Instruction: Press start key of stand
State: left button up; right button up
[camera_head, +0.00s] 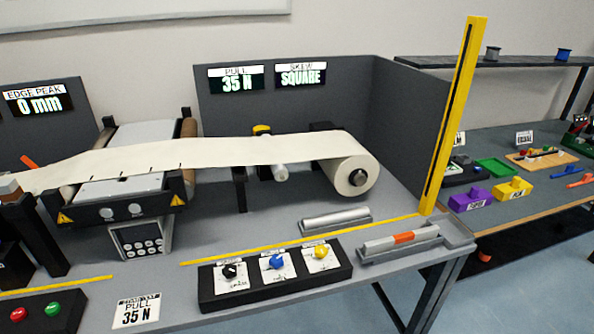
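The stand carries a pale web (240,152) that runs from a large roll (354,170) at the right over rollers to the left. A dark box (40,328) at the lower left has a green button (52,309) and a red button (18,313); no label on them is readable. A small keypad panel (141,241) with several keys stands under the left roller unit. A black control box (275,283) in front has black, blue and yellow knobs. Neither of my grippers is in view.
A tall yellow ruler (455,115) stands upright at the table's right corner, beside a grey tray (415,245) with a bar. A sign (136,311) reads "PULL 35 N". Displays (236,78) hang on the grey back panel. A second table stands at the right.

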aim_at(52, 309)
jog(key=u, duration=2.15)
